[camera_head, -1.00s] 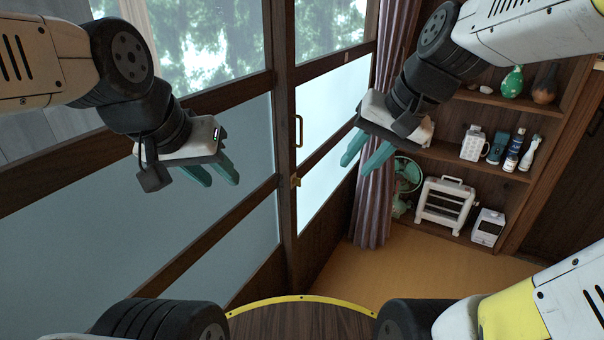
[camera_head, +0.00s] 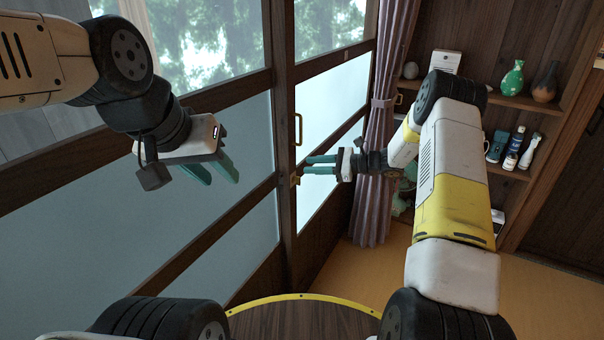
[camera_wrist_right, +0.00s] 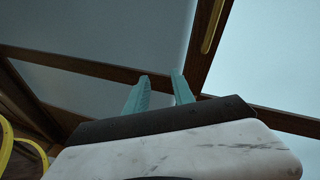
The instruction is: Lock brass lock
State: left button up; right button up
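The small brass lock (camera_head: 296,180) sits on the dark wooden post where the sliding doors meet, below a long brass handle (camera_head: 299,130). My right gripper (camera_head: 306,166) points left, with its teal fingertips just above and right of the lock in the head view. I cannot tell whether they touch it. In the right wrist view, the right gripper's fingers (camera_wrist_right: 158,83) stand apart with nothing visible between them; the brass handle (camera_wrist_right: 213,25) is above right, and the lock cannot be made out. My left gripper (camera_head: 222,181) is open and empty in front of the left door panel.
Frosted door panels (camera_head: 120,190) fill the left. A purple curtain (camera_head: 374,200) hangs beside the door, behind my right gripper. Wooden shelves (camera_head: 510,100) with vases and bottles stand at the right. Yellowish floor (camera_head: 375,275) is open in front of the curtain.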

aim_at(298, 181)
jog(key=w+d+f+m+t, duration=0.1)
jog(key=w+f+m+t, duration=0.15)
jog(key=f, duration=0.35)
jog(key=w+d+f+m+t, duration=0.2)
jog(key=f+m, duration=0.2)
jog(key=f, duration=0.2)
jog(key=x, duration=0.7)
jog(key=shift+a+y, duration=0.3)
jog(key=shift+a, duration=0.05)
jog(key=shift+w+r, duration=0.1)
jog(key=shift+w, duration=0.05)
grip_shut()
